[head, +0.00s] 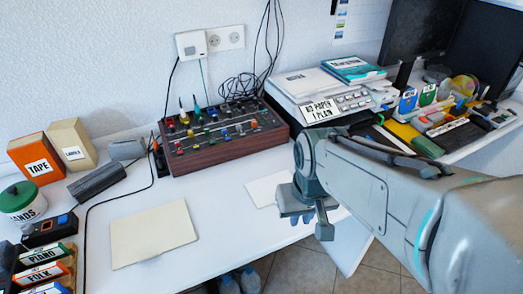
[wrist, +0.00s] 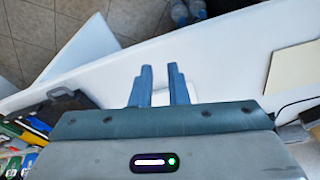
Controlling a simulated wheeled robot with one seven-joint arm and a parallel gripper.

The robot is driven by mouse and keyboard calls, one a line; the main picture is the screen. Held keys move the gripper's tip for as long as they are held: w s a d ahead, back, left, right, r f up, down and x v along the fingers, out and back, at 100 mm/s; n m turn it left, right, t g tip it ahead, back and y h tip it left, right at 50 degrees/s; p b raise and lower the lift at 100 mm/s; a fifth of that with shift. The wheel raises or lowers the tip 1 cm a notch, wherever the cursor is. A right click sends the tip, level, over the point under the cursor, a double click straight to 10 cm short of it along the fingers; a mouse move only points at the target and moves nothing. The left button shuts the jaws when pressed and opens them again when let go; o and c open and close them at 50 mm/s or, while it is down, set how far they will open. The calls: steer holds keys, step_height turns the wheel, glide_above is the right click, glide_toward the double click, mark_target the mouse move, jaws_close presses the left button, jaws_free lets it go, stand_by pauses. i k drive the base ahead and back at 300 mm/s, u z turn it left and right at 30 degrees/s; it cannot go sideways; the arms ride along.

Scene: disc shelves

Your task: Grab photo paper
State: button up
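No pack clearly reads as photo paper. A teal and white pack (head: 353,69) lies on top of the white printer (head: 318,98); its label is too small to read. A thin white sheet (head: 268,189) lies on the white desk behind my gripper. A cream sheet or folder (head: 153,234) lies further left and also shows in the wrist view (wrist: 293,62). My gripper (head: 306,218) is low over the desk's front edge, partly hidden by my arm. In the wrist view its two blue fingers (wrist: 160,67) stand apart with nothing seen held between them.
A wooden control box (head: 220,138) with coloured knobs stands by the wall, its cables trailing. A tape box (head: 37,158) and other boxes crowd the left. Markers and labelled boxes (head: 425,115) fill the right. The desk's middle front is mostly clear.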

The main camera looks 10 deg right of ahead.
mark_target(263, 191)
steer(key=u, duration=3.3)
steer(key=k, duration=1.05)
steer(key=z, duration=1.7)
steer(key=i, duration=0.5)
